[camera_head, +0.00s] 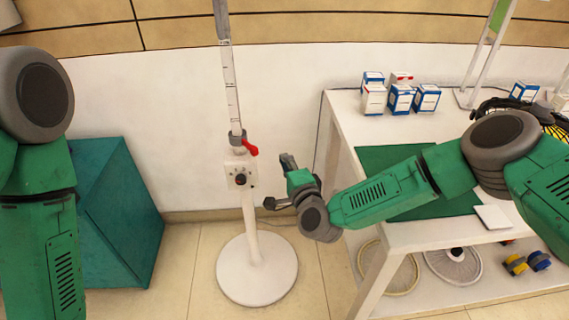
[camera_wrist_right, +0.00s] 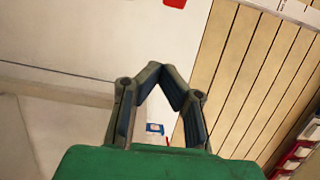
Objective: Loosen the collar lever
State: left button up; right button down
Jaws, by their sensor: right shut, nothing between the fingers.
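A white stand (camera_head: 251,220) with a round base rises in the middle of the head view. Its upright graduated pole (camera_head: 231,90) passes through a grey collar (camera_head: 237,139). The red collar lever (camera_head: 250,149) sticks out to the right of the collar, slanting downward. My right gripper (camera_head: 279,182) is right of the pole and slightly below the lever, apart from it. In the right wrist view its fingertips (camera_wrist_right: 166,71) meet, with nothing between them. A red patch (camera_wrist_right: 174,3) shows at the top edge there; I cannot tell what it is. My left gripper is out of view.
A box with a black knob (camera_head: 240,176) sits on the stand below the collar. A white table (camera_head: 345,130) at right carries several small boxes (camera_head: 401,98) and a green mat (camera_head: 385,158), under my right arm. A teal block (camera_head: 120,215) stands at left.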

aim_at(250, 147)
jog(key=w+a+b, duration=0.1)
jog(key=w+a, duration=0.3)
jog(key=a, duration=0.1)
jog(key=shift+w+a, duration=0.2)
jog(key=shift+w, duration=0.05)
jog(key=shift+a, duration=0.15)
